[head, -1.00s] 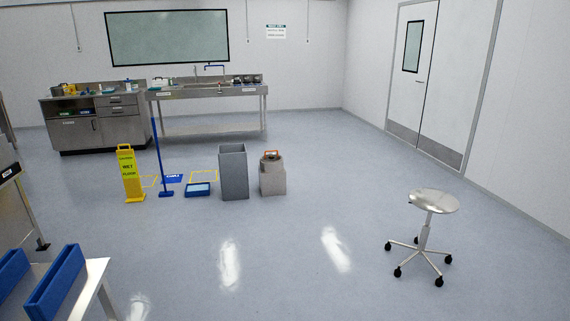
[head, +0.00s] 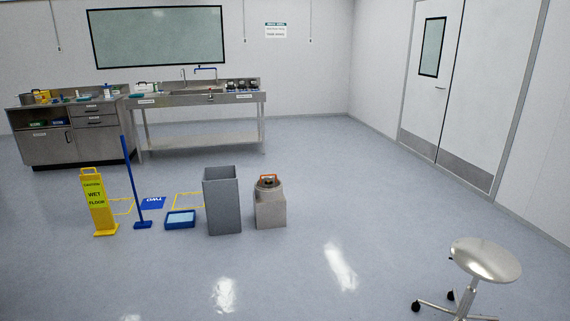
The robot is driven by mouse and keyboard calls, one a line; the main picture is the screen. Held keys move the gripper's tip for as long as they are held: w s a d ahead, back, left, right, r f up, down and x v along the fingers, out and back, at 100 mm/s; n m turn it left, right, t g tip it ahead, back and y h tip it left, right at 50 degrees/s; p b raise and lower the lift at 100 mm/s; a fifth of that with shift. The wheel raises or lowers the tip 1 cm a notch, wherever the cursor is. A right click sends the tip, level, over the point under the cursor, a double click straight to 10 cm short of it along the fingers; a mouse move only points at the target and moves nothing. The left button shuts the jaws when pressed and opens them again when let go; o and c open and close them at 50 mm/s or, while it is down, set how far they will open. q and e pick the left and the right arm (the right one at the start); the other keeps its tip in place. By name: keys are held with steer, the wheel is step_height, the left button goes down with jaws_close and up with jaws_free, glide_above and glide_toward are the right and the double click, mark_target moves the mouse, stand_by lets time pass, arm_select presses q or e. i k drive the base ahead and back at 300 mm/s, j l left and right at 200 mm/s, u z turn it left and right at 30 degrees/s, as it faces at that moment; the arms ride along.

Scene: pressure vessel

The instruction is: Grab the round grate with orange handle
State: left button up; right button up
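An orange handle (head: 268,177) stands up from the top of a round grey vessel (head: 268,188). The vessel sits on a grey block (head: 270,212) on the floor, just right of a tall grey bin. The round grate itself is too small to make out clearly under the handle. Neither of my grippers shows in the head view.
The tall grey bin (head: 222,203), a blue tray (head: 180,219), a blue mop (head: 135,190) and a yellow wet floor sign (head: 97,203) stand to the left. A steel stool (head: 484,262) is at the near right. Floor between is clear. A sink bench (head: 200,97) stands behind.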

mark_target(261, 183)
steer(key=i, duration=1.65)
steer(key=i+j, duration=0.1)
steer(key=i, duration=1.5)
steer(key=i+z, duration=0.1)
steer(key=i, duration=1.55)
